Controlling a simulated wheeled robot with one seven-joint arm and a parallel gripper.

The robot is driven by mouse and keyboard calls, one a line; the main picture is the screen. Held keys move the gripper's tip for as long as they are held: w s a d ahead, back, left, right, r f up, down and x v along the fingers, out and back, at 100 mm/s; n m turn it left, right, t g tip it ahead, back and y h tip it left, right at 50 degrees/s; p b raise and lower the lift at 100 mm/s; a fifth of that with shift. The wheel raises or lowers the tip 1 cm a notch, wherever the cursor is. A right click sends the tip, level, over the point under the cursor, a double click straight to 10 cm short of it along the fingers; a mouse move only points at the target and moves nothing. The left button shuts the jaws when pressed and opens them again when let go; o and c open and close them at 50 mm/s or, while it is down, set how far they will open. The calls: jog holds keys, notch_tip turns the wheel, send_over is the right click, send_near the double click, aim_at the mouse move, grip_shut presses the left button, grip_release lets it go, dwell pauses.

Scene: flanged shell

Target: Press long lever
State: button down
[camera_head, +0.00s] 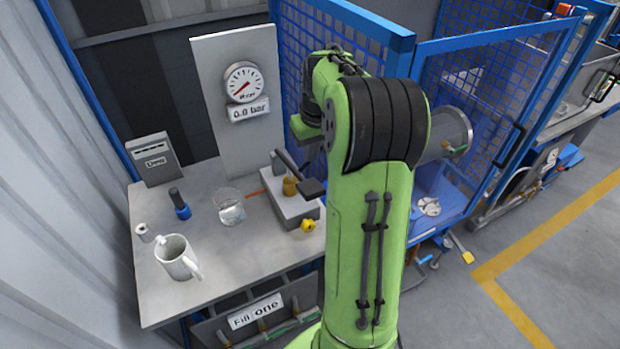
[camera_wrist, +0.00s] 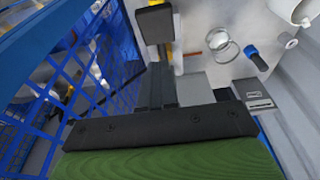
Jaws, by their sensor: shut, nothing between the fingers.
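The long lever (camera_head: 298,172) is a dark bar with a flat black pad at its end. It slopes over a grey block (camera_head: 292,208) with a brass cylinder (camera_head: 290,186) on the bench. In the wrist view the lever's black pad (camera_wrist: 154,23) shows at the top. My gripper (camera_wrist: 160,72) is shut and empty, its dark fingers pointing up the picture toward the pad. I cannot tell whether they touch the lever. In the head view my green arm hides most of the gripper.
A gauge (camera_head: 244,83) reading 0.0 bar is on a white panel behind the block. A blue mesh fence (camera_head: 330,40) rises behind my arm.

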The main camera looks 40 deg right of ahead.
aim_at(310, 186)
notch_tip(310, 186, down, 8)
jog(key=shift+w+d+f+b, duration=0.15)
jog(key=shift+f+b, duration=0.1)
jog(key=shift+b, duration=0.15)
jog(key=shift+f, duration=0.45)
